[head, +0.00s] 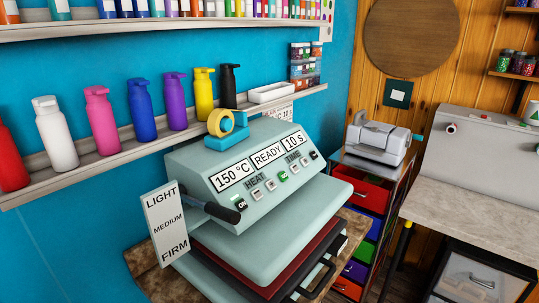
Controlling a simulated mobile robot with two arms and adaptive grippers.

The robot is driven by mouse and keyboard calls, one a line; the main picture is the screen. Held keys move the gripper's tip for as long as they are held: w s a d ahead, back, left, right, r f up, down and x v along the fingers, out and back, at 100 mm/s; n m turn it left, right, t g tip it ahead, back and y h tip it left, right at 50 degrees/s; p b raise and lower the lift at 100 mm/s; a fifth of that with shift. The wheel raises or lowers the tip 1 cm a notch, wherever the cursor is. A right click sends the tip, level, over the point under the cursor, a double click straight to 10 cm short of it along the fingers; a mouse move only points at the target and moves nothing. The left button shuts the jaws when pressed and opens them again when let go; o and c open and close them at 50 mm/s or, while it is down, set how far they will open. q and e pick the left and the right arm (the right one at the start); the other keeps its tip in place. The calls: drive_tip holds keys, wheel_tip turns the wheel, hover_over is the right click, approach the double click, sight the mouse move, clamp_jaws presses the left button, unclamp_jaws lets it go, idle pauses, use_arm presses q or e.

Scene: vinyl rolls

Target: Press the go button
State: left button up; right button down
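A pale green heat press (270,220) stands on a brown worktop. Its sloped panel has three displays reading 150 °C, READY and 10 s. Below them are the labels HEAT and TIME and a row of small buttons. One button (283,177) in the row is green; its label is too small to read, so I cannot tell for sure that it is the go button. The top of the press looks lowered over a dark red layer. Neither of my grippers is in view.
A black-gripped lever (215,210) and a LIGHT/MEDIUM/FIRM sign (167,223) stand at the press's left. A tape dispenser (226,129) sits on top. Bottles line the shelf (110,150) behind. A grey machine (376,138) tops coloured drawers at right.

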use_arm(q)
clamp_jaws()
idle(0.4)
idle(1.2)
